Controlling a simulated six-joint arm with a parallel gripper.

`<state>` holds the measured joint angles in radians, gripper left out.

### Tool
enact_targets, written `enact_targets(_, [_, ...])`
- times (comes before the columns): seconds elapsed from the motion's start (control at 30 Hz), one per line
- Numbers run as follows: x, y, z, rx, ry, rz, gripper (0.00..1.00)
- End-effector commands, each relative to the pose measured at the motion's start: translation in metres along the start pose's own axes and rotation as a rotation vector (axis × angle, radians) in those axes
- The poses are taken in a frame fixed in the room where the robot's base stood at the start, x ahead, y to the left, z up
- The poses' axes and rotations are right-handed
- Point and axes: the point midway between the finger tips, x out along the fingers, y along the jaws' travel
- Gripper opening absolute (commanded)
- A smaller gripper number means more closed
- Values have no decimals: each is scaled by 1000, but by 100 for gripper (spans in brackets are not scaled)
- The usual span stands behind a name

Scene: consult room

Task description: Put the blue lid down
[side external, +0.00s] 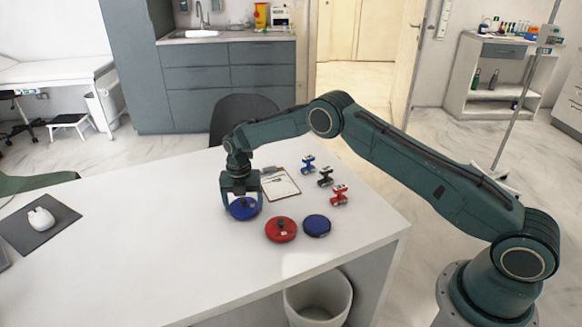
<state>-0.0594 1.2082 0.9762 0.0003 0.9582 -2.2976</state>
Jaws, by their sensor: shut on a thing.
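A blue lid (243,209) with a dark knob is at the middle of the white table, under my gripper (241,196). My gripper points down with its fingers shut on the blue lid. I cannot tell from this view whether the lid touches the table top or hangs just above it. A flat dark blue round thing (317,226) lies just right of the red lid.
A clipboard (279,185) lies behind the lids. A mouse (40,219) sits on a dark mat (62,228) at the left. The table (150,230) is clear between mat and lids.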

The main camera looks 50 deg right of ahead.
Motion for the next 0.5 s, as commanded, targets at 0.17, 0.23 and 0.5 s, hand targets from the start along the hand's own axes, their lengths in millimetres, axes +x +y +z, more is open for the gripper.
enact_targets(0.17, [5, 0, 0, 0, -1, 1, 57])
enact_targets(0.23, [5, 0, 0, 0, -1, 1, 57])
enact_targets(0.5, [8, 0, 0, 0, 0, 0, 57])
